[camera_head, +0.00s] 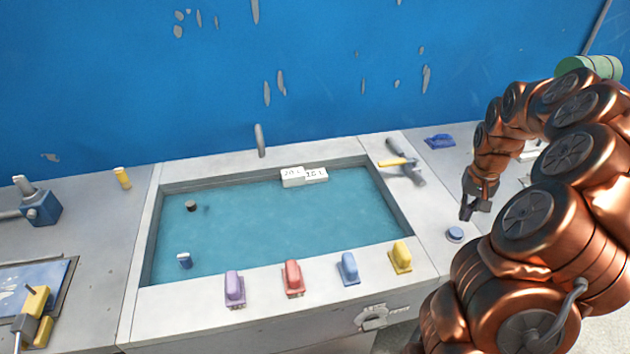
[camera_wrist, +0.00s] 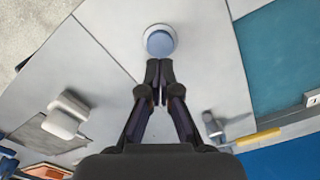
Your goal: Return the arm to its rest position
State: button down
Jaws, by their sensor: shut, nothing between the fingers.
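My copper-coloured arm (camera_head: 565,165) reaches in from the right in the head view, raised and bent, with its end pointing down. My gripper (camera_head: 467,215) is shut and empty above the grey surface right of the basin. In the wrist view the closed fingertips (camera_wrist: 159,65) point toward a round blue button (camera_wrist: 159,41) on a pale base. The button also shows in the head view (camera_head: 455,233), just below and left of the fingertips. A gap seems to lie between them, but I cannot tell its size.
The basin (camera_head: 280,225) holds teal liquid and small blocks. Purple (camera_head: 234,288), red (camera_head: 293,278), blue (camera_head: 348,268) and yellow (camera_head: 400,257) handled pieces line its front rim. A hammer (camera_head: 402,168) lies at its back right corner. A blue wall (camera_head: 300,70) stands behind.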

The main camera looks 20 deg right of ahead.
jog(key=shift+r, duration=0.7)
jog(key=s+a+r+n, duration=0.2)
jog(key=a+r, duration=0.2)
jog(key=a, duration=0.6)
jog(key=s+a+r+n, duration=0.2)
jog(key=a+r, duration=0.1)
jog(key=a, duration=0.7)
jog(key=s+a+n+g, duration=0.1)
jog(key=s+a, duration=0.5)
jog(key=s, duration=0.4)
jog(key=s+a+n, duration=0.1)
jog(key=s+a, duration=0.5)
jog(key=s, duration=0.3)
jog(key=shift+s+a+g, duration=0.3)
jog(key=shift+s+g, duration=0.05)
jog(key=shift+g, duration=0.05)
jog(key=shift+a, duration=0.1)
